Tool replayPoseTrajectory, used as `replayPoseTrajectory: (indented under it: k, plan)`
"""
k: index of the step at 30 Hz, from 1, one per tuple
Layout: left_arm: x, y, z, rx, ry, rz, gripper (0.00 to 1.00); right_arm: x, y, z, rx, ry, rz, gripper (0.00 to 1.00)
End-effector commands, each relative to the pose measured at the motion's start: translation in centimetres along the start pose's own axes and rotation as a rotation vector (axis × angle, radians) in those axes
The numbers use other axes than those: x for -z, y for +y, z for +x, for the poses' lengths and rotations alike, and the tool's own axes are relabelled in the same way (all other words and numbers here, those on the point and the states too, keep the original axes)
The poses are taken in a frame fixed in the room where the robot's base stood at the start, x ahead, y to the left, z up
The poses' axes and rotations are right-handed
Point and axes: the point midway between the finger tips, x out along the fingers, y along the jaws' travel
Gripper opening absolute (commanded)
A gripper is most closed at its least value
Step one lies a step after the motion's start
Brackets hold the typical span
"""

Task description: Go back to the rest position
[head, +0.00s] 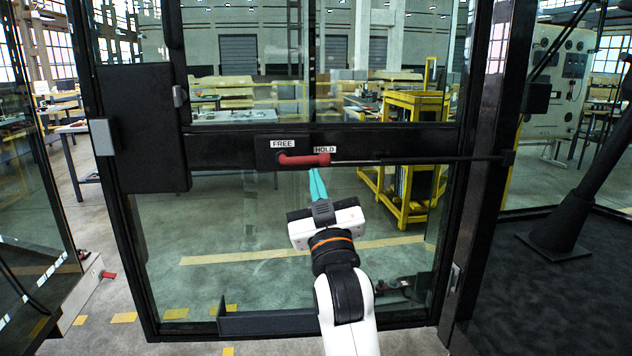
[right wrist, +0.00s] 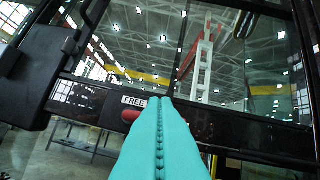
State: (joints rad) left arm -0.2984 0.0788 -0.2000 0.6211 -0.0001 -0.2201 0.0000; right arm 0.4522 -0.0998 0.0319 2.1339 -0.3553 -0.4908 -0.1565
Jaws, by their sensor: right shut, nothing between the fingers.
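My right gripper (head: 317,183) is in the middle of the head view, with its teal fingers pointing up and away at the cab door. The fingers are shut together and empty, and in the right wrist view the closed fingers (right wrist: 159,125) fill the lower middle. The red handle (head: 303,159) lies across the door's black crossbar, just above the fingertips, with its grip end under the HOLD label (head: 325,149). In the right wrist view the handle (right wrist: 131,115) is partly hidden behind the fingers. I cannot tell whether the fingers touch it. My left gripper is not in view.
The glass door (head: 250,230) in its black frame stands in front of me. A black box (head: 140,125) is on its left side. A black pedestal (head: 560,230) stands on the dark floor at right. Beyond the glass are a yellow trolley (head: 412,150) and workbenches.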

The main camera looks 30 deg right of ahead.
Motion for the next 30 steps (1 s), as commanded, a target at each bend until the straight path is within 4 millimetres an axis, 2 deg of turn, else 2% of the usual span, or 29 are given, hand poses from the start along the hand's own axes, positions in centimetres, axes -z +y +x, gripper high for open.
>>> replayPoseTrajectory:
  k: [10, 11, 14, 17, 19, 21, 23, 24, 26, 27, 29, 30]
  plan:
    - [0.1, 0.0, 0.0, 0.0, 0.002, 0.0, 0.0, 0.2, 0.1, 0.0, -0.003, 0.004, 0.0, 0.0]
    - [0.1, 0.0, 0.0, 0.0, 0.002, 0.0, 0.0, 0.6, 0.3, 0.0, -0.008, 0.011, -0.001, 0.0]
    - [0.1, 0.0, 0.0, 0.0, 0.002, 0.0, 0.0, 3.3, 1.9, -0.1, -0.045, 0.06, -0.005, 0.0]
    - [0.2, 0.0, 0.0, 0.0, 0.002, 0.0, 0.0, 8.4, 4.9, -0.8, -0.116, 0.154, -0.009, 0.0]
    - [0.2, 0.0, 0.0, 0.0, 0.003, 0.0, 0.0, 12.9, 7.3, -2.0, -0.173, 0.237, -0.012, 0.0]
    - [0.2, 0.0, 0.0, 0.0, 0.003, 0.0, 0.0, 17.6, 9.6, -3.8, -0.23, 0.323, -0.012, 0.0]
    - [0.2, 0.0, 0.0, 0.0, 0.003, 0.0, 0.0, 21.4, 11.4, -5.7, -0.275, 0.395, -0.012, 0.0]
    - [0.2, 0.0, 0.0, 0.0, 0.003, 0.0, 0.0, 23.9, 12.5, -7.3, -0.304, 0.445, -0.011, 0.0]
    - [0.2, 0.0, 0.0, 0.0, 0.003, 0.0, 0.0, 27.6, 13.9, -9.8, -0.345, 0.519, -0.012, 0.0]
    - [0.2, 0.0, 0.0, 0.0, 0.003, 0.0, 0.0, 29.9, 14.7, -11.6, -0.371, 0.566, -0.012, 0.0]
    - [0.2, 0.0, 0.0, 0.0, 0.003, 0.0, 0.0, 33.2, 15.8, -14.6, -0.408, 0.639, -0.012, 0.0]
    - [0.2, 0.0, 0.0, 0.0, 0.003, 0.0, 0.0, 35.4, 16.4, -16.8, -0.431, 0.688, -0.012, 0.0]
